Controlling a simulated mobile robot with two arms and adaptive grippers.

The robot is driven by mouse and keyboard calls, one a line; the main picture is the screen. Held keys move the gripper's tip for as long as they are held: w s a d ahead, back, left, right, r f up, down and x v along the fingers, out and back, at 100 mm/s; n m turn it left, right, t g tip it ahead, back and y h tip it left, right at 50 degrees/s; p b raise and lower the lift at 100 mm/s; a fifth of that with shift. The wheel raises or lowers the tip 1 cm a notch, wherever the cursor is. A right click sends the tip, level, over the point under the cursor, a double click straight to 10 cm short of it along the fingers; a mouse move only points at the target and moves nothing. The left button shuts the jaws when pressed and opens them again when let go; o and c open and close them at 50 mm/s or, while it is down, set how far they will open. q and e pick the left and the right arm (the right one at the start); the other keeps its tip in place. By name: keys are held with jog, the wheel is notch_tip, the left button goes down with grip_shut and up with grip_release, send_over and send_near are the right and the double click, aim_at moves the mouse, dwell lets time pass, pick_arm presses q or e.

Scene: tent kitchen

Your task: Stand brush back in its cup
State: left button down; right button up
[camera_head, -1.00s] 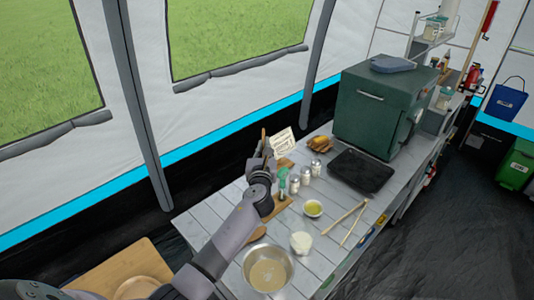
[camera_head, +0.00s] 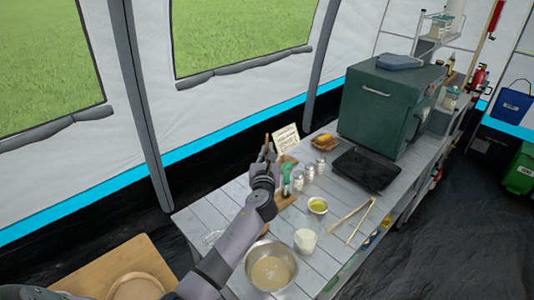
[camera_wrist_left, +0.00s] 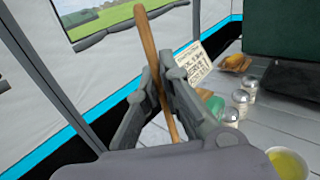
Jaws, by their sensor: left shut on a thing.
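My left gripper (camera_head: 266,160) is shut on the wooden handle of the brush (camera_head: 266,142), above the left part of the table. In the left wrist view, the gripper (camera_wrist_left: 160,85) closes around the brush handle (camera_wrist_left: 148,40), which stands nearly upright with a slight tilt. The brush's lower end is hidden behind my gripper and wrist. A green-topped item (camera_head: 287,167) stands just right of the gripper and also shows in the left wrist view (camera_wrist_left: 215,105). I cannot make out the cup; it may be hidden by my arm. My right gripper is out of view.
Several shakers (camera_head: 309,171) stand right of the gripper, with a small yellow bowl (camera_head: 317,205), a white cup (camera_head: 305,240), a mixing bowl (camera_head: 270,267) and tongs (camera_head: 350,218). A card (camera_head: 287,138) stands behind. A dark tray (camera_head: 366,169) lies before the green oven (camera_head: 385,110).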

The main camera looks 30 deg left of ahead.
pick_arm(q)
jog(key=shift+f+b, duration=1.35)
jog(key=shift+f, duration=0.5)
jog(key=shift+f+b, duration=1.7)
jog(key=shift+f, duration=0.4)
jog(key=c, duration=1.7)
grip_release()
jog(key=v, duration=1.2)
